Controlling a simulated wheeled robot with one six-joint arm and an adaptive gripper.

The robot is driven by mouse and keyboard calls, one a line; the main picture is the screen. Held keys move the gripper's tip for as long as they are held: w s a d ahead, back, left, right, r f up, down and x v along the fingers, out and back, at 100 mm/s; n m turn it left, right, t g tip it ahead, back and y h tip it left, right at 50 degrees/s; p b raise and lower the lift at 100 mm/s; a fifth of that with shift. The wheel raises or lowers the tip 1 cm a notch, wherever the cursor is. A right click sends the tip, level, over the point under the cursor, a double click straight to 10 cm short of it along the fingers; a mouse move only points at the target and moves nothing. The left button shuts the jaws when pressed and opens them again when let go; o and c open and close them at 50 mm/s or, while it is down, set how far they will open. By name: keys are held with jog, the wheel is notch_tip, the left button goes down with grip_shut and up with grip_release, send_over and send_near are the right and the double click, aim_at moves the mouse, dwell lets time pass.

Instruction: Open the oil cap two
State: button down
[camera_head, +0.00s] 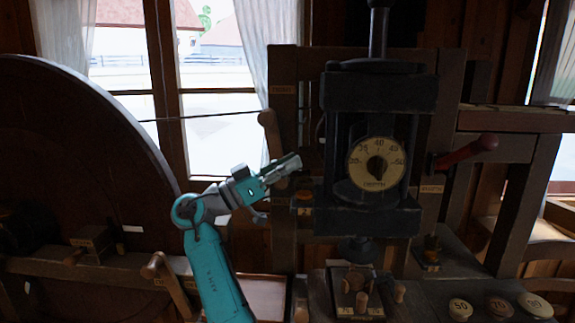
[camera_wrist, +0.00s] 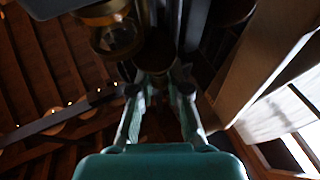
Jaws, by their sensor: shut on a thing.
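My gripper (camera_head: 292,162) is raised at the left side of the dark press, fingers pointing right. In the wrist view, its two fingers (camera_wrist: 158,82) close on a dark round piece (camera_wrist: 158,48), which may be an oil cap; shadow hides its details. A brass-rimmed glass cup (camera_wrist: 117,36) is just left of the fingertips in that view. In the head view, a small brass-orange fitting (camera_head: 304,197) sits below the gripper, and another (camera_head: 432,241) is at the lower right of the press. I cannot read which cap is number two.
The dark press (camera_head: 380,95) carries a round dial (camera_head: 376,164). A red handle (camera_head: 468,152) sticks out right. A large dark wheel (camera_head: 75,150) fills the left. Wooden pegs (camera_head: 355,290) and round numbered buttons (camera_head: 498,306) are below. The window area behind is open.

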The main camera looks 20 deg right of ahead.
jog(key=c, duration=1.1)
grip_release()
jog(key=shift+d, duration=0.1)
jog(key=v, duration=1.2)
